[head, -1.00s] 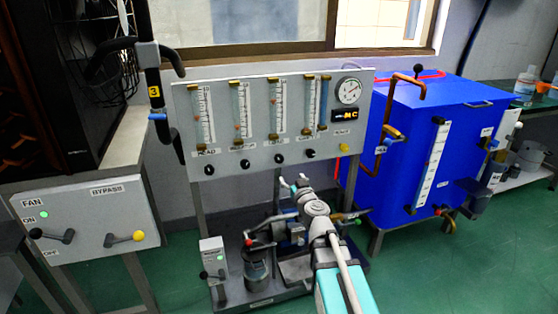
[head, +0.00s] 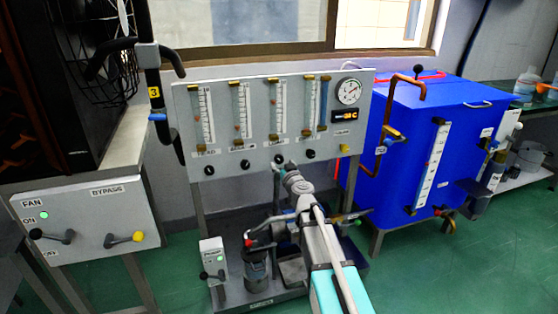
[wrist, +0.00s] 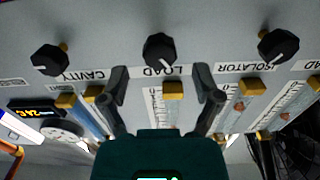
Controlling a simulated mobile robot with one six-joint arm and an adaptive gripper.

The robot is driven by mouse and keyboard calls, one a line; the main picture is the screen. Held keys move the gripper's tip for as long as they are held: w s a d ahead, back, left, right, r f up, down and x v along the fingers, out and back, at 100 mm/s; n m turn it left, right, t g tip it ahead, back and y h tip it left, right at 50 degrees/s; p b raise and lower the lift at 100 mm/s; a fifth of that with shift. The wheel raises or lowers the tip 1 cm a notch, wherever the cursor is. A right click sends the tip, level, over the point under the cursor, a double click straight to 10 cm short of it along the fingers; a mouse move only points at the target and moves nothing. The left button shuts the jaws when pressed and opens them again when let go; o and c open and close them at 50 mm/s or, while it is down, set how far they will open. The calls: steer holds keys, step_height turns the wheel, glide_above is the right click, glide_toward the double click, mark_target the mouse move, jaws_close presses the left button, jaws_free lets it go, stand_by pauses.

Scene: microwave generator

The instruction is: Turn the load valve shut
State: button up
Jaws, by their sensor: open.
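The load valve is a black knob with a white pointer mark (wrist: 159,48) on the grey panel, above the upside-down LOAD label (wrist: 167,71) in the wrist view. In the head view the knob (head: 280,157) is third from the left in the row, just above my gripper (head: 283,166). In the wrist view my gripper (wrist: 164,80) is open. Its fingers stand to either side of the LOAD label, with the knob centred beyond the fingertips. The fingers are not around the knob, and nothing is between them.
The cavity knob (wrist: 51,60) and isolator knob (wrist: 278,46) flank the load knob. Flow tubes with brass fittings (head: 276,108) and a gauge (head: 348,91) are on the panel (head: 223,160). The blue tank (head: 455,115) stands right. A pump (head: 256,268) sits below.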

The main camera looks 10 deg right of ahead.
mark_target(281, 161)
steer(key=shift+w+a, duration=0.15)
steer(key=shift+w, duration=0.85)
steer(key=shift+w+a, duration=0.15)
steer(key=shift+w, duration=0.85)
jaws_close()
steer(key=shift+m, duration=0.4)
steer(key=m, duration=1.1)
steer(key=shift+d+m, duration=0.1)
steer(key=shift+m, duration=0.3)
steer(key=m, duration=1.2)
steer(key=shift+f, duration=0.1)
steer(key=shift+m, duration=0.3)
